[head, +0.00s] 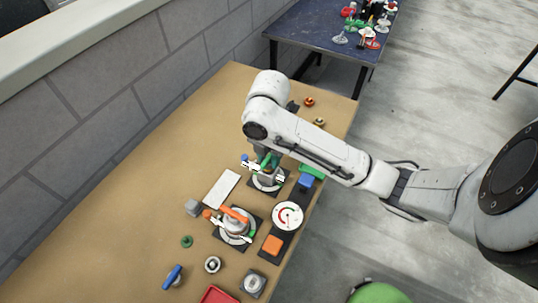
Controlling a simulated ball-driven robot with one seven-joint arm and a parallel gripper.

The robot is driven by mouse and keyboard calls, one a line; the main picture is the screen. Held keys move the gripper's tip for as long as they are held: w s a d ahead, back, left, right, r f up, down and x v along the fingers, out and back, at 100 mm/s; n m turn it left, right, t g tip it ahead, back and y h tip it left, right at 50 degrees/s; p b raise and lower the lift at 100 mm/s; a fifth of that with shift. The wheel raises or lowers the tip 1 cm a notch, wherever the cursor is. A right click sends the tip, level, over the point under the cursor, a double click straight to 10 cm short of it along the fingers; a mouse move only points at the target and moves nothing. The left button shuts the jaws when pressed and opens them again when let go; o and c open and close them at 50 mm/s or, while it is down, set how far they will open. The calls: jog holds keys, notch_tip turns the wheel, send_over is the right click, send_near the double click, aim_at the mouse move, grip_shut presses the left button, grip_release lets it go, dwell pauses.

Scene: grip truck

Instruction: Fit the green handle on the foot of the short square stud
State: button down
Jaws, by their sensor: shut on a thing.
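My gripper (266,168) points down over a round silver fixture (267,183) on a dark plate, near the middle of the table. It is shut on the green handle (266,158), of which only a small part shows between my fingers and arm. The handle is at or just above the fixture; I cannot tell whether they touch. The fixture's centre is hidden, so I cannot see a square stud there. A squarish metal fitting (254,283) stands on a dark plate at the near edge; its stud shape is too small to tell.
A round fixture with an orange handle (236,214) stands nearer, beside a white dial (288,216) and an orange block (272,244). A blue block (305,182) lies to the right. A blue handle (173,276) and red tray (217,296) are at front. The table's left is clear.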

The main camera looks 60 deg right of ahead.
aim_at(269, 156)
jog(key=shift+f, duration=0.2)
jog(key=c, duration=0.7)
grip_release()
jog(key=shift+o, duration=0.2)
jog(key=shift+o, duration=1.4)
notch_tip(269, 156, up, 8)
jog(key=p, duration=0.6)
jog(key=shift+f+p, duration=0.2)
jog(key=shift+p, duration=0.1)
